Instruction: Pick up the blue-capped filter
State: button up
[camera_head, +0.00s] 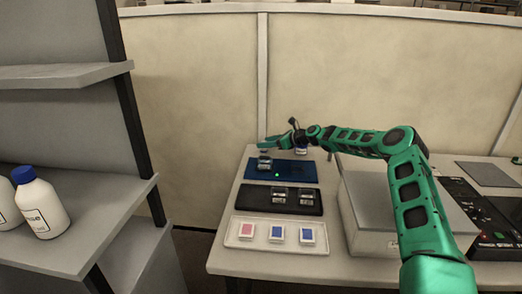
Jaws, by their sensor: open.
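My green arm reaches in from the right, and my gripper (264,143) is over the far left part of the table, above the blue pad (298,174). It is open, and its fingers are small in this view. A small clear or metallic cylinder (264,163) stands on the pad's left end, below and apart from the gripper. Another small piece with a dark bluish part (300,148) shows behind the pad, under my wrist, partly hidden. I cannot tell which piece is the blue-capped filter.
A black tray (257,199) holds two clear pieces. A white tray (236,239) in front holds one pink and two blue square pieces. A large grey box (366,205) stands at right. A blue-capped white bottle (40,205) stands on the left shelf (100,215).

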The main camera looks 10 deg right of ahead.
jog(key=shift+c, duration=0.7)
jog(key=c, duration=1)
